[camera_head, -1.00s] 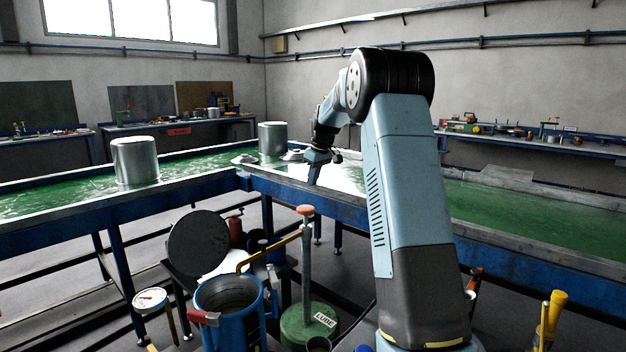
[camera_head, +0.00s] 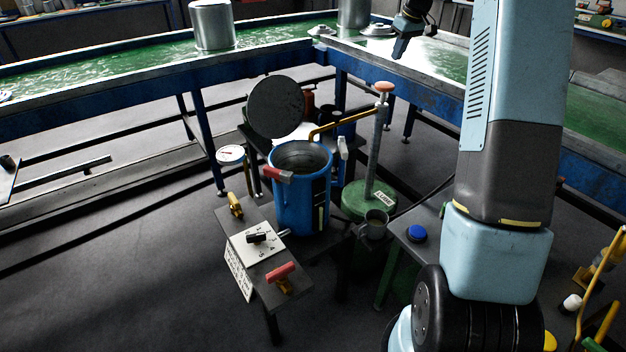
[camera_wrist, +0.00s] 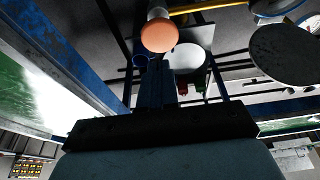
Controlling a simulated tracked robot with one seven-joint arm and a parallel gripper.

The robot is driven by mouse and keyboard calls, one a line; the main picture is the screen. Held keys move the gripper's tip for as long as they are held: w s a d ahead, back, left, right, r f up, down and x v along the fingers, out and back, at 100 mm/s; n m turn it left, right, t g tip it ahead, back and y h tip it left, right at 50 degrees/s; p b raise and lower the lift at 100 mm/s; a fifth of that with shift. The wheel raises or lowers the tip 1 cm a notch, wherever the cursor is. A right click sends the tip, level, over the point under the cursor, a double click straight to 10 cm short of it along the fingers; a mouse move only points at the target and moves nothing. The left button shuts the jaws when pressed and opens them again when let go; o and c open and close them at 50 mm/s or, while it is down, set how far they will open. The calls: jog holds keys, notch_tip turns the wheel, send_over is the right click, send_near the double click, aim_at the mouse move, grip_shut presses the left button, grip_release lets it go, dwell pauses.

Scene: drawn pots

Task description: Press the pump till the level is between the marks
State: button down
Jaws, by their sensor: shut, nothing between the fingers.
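The pump is a grey post (camera_head: 374,150) on a round green base (camera_head: 366,200) with a white label reading LUBE. Its salmon knob (camera_head: 384,87) is at the top, and in the wrist view the knob (camera_wrist: 159,36) shows just past my fingertips. An ochre pipe (camera_head: 345,126) runs from the post to an open blue pot (camera_head: 290,205). A narrow pale strip (camera_head: 321,216) on the pot's front may be the level glass; its level and marks are too small to read. My gripper (camera_head: 400,50) is shut and empty, above and behind the knob, apart from it.
A dark round lid (camera_head: 275,107) stands raised behind the pot. A dial gauge (camera_head: 231,154), a small bench with a red-handled valve (camera_head: 281,274) and a blue button (camera_head: 417,233) are near.

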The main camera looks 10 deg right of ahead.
aim_at(384, 83)
dwell(0.4)
notch_tip(384, 83, up, 5)
jog(key=shift+w+f, duration=0.1)
jog(key=shift+f, duration=0.1)
jog(key=x, duration=1.3)
jog(key=shift+s+d+f, duration=0.15)
jog(key=shift+s+d, duration=0.05)
jog(key=shift+s, duration=0.25)
jog(key=shift+f, duration=0.45)
